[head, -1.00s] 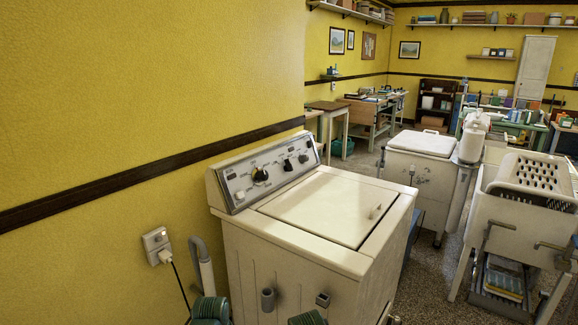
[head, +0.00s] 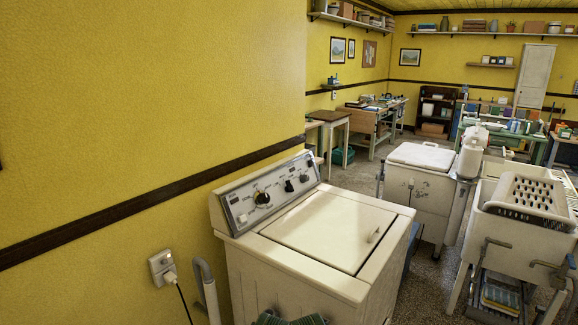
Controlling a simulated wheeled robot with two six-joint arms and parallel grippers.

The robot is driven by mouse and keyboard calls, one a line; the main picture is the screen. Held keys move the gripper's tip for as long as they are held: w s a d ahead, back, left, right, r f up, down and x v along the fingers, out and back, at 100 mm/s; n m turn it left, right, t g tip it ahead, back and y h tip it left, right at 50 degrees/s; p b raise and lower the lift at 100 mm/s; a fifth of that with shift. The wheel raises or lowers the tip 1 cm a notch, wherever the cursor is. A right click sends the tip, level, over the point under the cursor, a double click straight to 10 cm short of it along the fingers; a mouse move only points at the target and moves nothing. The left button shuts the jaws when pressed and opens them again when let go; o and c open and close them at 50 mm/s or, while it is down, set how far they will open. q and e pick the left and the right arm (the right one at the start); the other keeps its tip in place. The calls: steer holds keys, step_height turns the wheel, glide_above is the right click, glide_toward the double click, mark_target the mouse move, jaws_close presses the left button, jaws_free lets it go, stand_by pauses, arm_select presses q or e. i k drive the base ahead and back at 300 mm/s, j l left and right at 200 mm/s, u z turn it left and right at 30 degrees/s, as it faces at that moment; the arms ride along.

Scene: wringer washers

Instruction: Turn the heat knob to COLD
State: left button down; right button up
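A white washer (head: 310,265) stands against the yellow wall, its lid closed. Its slanted control panel (head: 234,207) faces me at the back left. The panel carries a large black knob (head: 262,197), a small dark control (head: 289,186) and another dark knob (head: 304,178) farther right. The markings are too small to read, so I cannot tell which one is the heat knob or where it points. Neither gripper shows clearly. Only a green ribbed part, probably of my own arm, shows at the bottom edge in front of the washer.
A wall outlet (head: 161,266) with a plugged-in cord and a grey hose (head: 205,285) are left of the washer. A white lidded tub (head: 420,157) and a white perforated basket (head: 530,199) stand to the right. Speckled floor shows between them.

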mark_target(303, 178)
steer(key=i+j, duration=0.95)
steer(key=i+l+z, duration=0.05)
steer(key=i, duration=0.05)
